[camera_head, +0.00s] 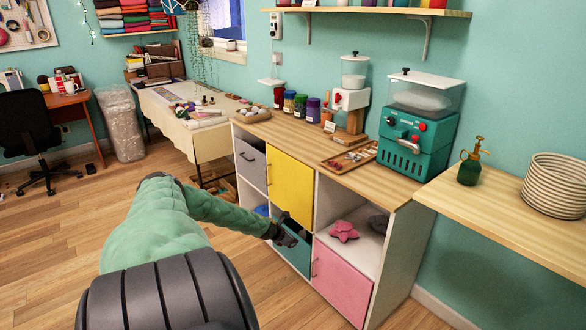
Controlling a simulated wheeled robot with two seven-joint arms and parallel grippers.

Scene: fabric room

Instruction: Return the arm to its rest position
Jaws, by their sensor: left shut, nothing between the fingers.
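My left arm reaches in from the lower left in a green sleeve. Its dark left gripper (290,238) is in front of the cabinet (403,255), by the teal drawer (297,257) low in the middle column. The gripper is shut with nothing visible between its fingers. I cannot tell whether it touches the drawer. My right gripper is not in view.
A yellow door (290,185) is above the gripper. A pink drawer (341,284) and a shelf with a pink star-shaped thing (344,231) are to its right. A wooden counter (490,208) juts out at right. The wooden floor (60,240) at left is clear.

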